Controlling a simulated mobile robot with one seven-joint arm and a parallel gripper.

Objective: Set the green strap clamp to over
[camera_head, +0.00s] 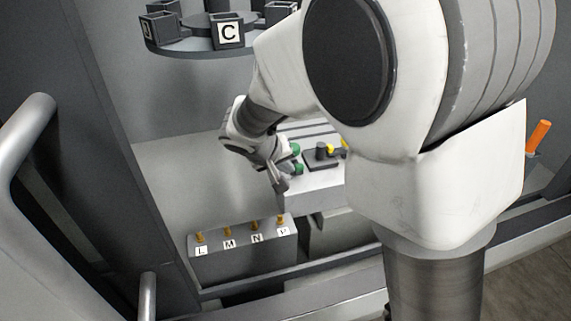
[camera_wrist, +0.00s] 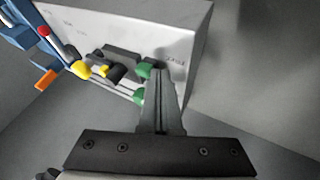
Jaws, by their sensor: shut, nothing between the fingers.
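The green strap clamp shows as two green parts at the end of a pale block, one upper (camera_wrist: 145,70) and one lower (camera_wrist: 139,97) in the wrist view. They also show in the head view (camera_head: 296,148), partly hidden by my gripper. My gripper (camera_wrist: 160,75) is shut and empty, its fingers just right of the green parts in the wrist view. I cannot tell whether they touch. In the head view my gripper (camera_head: 279,182) is beside the block's left end. How the strap lies is not clear.
The pale block (camera_head: 318,196) carries a dark fixture (camera_head: 321,160) with yellow and black knobs. A grey block (camera_head: 243,260) with several brass pegs, labelled L, M, N and P, stands in front. A carousel with lettered boxes (camera_head: 229,34) hangs above. An orange handle (camera_head: 538,135) is at right.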

